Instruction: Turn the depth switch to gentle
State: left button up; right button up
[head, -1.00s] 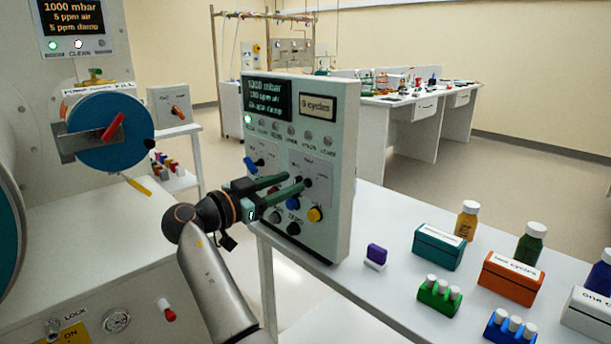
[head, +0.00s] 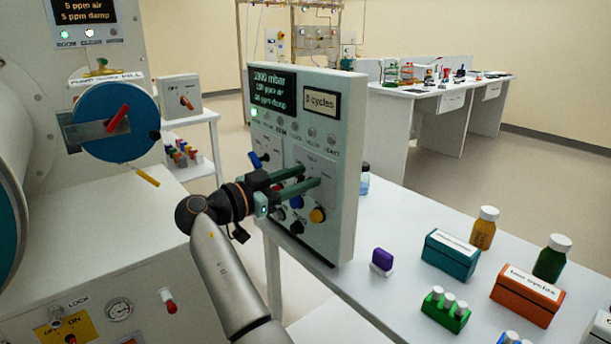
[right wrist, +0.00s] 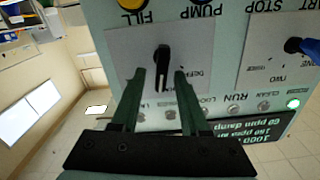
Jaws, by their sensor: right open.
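A pale green control box (head: 335,215) with a dark display and several knobs stands on the white table. My right gripper (head: 310,175) is at its front face, with its two green fingers apart and pointing at the right-hand switch plate. In the right wrist view, upside down, a black pointer knob (right wrist: 162,58), apparently the depth switch, lies just ahead of the gap between the open fingertips (right wrist: 161,80). The knob's pointer runs nearly vertical in that picture. In the head view the fingers hide this knob. My left gripper is out of view.
A blue lever switch (head: 260,159) sits left of the fingers, and a yellow button (head: 318,215) lies below them. A purple block (head: 382,261), teal box (head: 450,255), orange box (head: 527,294) and bottles stand on the table to the right.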

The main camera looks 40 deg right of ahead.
dwell(0.3)
grip_shut()
dwell(0.5)
